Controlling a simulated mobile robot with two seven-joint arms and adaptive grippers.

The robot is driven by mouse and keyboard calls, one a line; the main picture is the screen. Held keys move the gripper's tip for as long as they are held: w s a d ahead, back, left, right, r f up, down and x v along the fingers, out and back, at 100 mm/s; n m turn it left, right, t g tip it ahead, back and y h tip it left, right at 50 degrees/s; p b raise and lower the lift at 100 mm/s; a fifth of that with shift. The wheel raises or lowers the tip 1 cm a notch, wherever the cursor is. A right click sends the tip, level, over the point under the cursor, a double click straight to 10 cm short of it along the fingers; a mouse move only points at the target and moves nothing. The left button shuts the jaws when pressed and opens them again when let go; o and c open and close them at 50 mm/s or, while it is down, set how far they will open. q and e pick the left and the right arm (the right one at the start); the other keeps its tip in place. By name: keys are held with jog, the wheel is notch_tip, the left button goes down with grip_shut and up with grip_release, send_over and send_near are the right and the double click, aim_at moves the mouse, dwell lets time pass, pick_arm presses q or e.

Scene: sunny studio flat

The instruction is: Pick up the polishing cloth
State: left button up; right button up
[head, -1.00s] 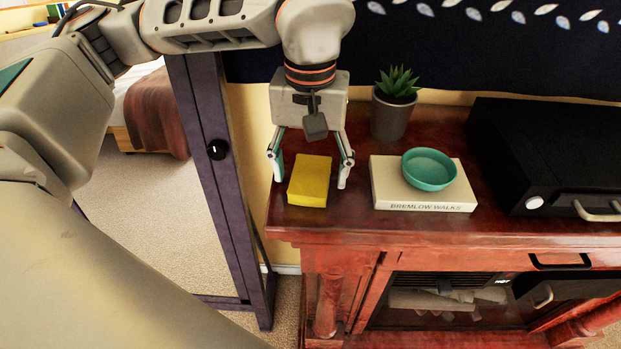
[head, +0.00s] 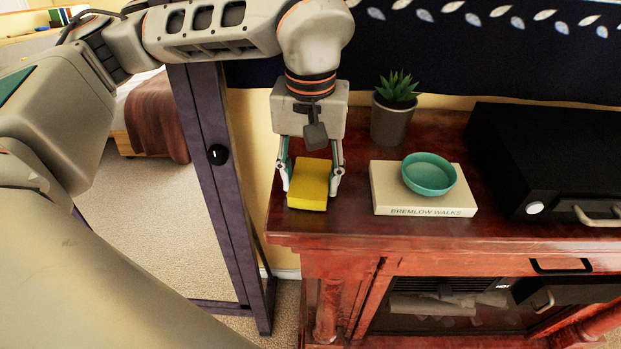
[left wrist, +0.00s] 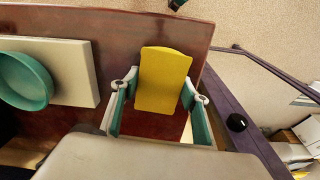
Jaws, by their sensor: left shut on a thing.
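The polishing cloth (head: 309,184) is a yellow folded block at the left end of the reddish wooden cabinet top. My left gripper (head: 309,188) points down over it, with one finger against each side of the cloth. In the left wrist view the yellow cloth (left wrist: 164,80) shows between the two fingertips of the left gripper (left wrist: 158,105). The gripper is shut on the cloth. I cannot tell whether the cloth is clear of the cabinet top. My right gripper is not in view.
A cream book (head: 423,204) with a teal bowl (head: 429,173) on it lies to the right. A potted succulent (head: 392,115) stands behind. A black box-shaped device (head: 545,150) is at the right. A dark purple mirror frame (head: 215,180) stands close on the left.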

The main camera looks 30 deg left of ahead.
aim_at(311, 178)
pick_arm(q)
notch_tip(311, 178, up, 20)
jog(key=p, duration=0.2)
jog(key=shift+f, duration=0.2)
jog(key=o, duration=0.5)
jog(key=shift+c, duration=0.2)
jog(key=c, duration=0.4)
jog(key=shift+o, duration=0.2)
